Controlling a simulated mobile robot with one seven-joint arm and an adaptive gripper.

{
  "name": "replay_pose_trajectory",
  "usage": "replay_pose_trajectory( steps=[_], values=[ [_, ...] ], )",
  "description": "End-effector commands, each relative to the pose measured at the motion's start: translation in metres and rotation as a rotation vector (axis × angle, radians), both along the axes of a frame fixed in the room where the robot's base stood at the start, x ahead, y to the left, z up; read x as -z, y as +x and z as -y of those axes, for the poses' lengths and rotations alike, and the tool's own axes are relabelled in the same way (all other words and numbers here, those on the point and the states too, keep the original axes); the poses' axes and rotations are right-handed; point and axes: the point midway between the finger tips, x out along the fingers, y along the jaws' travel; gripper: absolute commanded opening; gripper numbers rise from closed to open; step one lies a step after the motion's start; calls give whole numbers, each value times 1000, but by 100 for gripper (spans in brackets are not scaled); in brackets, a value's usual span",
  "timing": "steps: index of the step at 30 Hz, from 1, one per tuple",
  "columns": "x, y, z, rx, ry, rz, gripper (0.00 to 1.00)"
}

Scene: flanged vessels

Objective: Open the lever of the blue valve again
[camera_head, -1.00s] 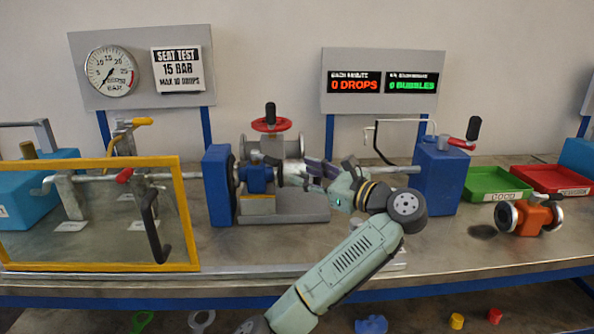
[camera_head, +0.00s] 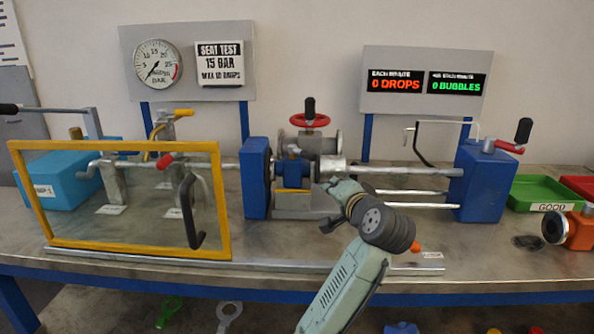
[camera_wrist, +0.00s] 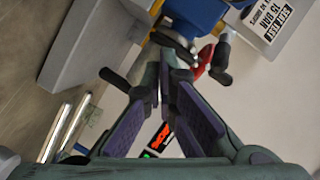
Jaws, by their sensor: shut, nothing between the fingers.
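The blue valve (camera_head: 292,172) sits between the blue end blocks of the test bench, under the red handwheel, in the head view. I cannot make out its lever clearly. Beyond the tips there are a blue body (camera_wrist: 190,14), and a red part with a black knob (camera_wrist: 203,62), likely the handwheel. Whether the fingers touch anything is unclear.
A yellow-framed clear guard (camera_head: 120,254) stands left of the valve. The left block (camera_head: 256,190) and right block (camera_head: 485,185) flank it, with metal rods (camera_head: 415,193) between. A green tray (camera_head: 545,190) and an orange valve (camera_head: 580,232) lie right. The display reads 0 drops, 0 bubbles.

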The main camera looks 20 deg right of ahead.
Motion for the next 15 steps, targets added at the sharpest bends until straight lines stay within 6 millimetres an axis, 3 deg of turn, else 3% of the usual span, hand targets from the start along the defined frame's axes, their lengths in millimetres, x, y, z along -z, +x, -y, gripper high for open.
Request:
replay_pose_trajectory(
  steps=[8,15],
  values=[
    [8,-4,-36,2,-1000,-131,0],
    [2,-16,-83,2,-1844,-299,0]
  ],
)
